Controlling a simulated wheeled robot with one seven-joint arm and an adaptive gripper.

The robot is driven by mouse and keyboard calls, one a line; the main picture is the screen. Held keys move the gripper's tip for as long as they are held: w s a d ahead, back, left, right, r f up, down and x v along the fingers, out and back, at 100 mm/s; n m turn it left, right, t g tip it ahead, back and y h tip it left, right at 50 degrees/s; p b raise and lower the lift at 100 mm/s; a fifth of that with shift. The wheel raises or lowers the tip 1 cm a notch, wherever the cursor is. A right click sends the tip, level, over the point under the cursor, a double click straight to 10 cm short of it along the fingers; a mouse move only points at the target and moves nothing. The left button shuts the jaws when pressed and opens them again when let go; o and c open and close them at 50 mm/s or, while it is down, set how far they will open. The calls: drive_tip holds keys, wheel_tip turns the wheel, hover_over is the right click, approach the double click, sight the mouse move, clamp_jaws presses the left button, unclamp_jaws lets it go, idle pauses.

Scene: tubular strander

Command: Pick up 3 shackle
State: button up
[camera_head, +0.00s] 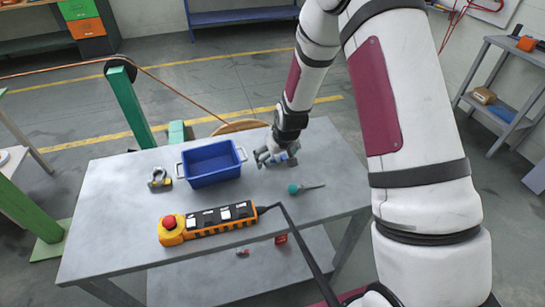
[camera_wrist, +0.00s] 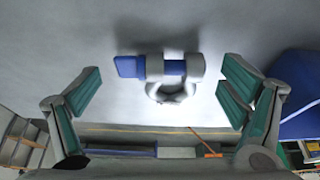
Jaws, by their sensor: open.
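A grey shackle with a blue-ended pin (camera_wrist: 172,68) lies on the grey table (camera_head: 110,215), between the spread fingers of my gripper (camera_wrist: 160,84) in the wrist view. My gripper is open and the fingers stand apart from the shackle on both sides. In the head view my gripper (camera_head: 276,157) is low over the table, right of the blue bin, and partly hides this shackle (camera_head: 292,160). A second shackle (camera_head: 159,179), grey with some yellow, lies left of the bin.
The blue bin (camera_head: 212,176) with side handles stands on the table, and its edge shows in the wrist view (camera_wrist: 304,122). An orange control pendant (camera_head: 207,222) with a red button and black cable lies in front. A shelf is below.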

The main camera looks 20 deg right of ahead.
drive_tip(key=shift+f, duration=0.15)
drive_tip(key=c, duration=1.7)
drive_tip(key=shift+w, duration=0.1)
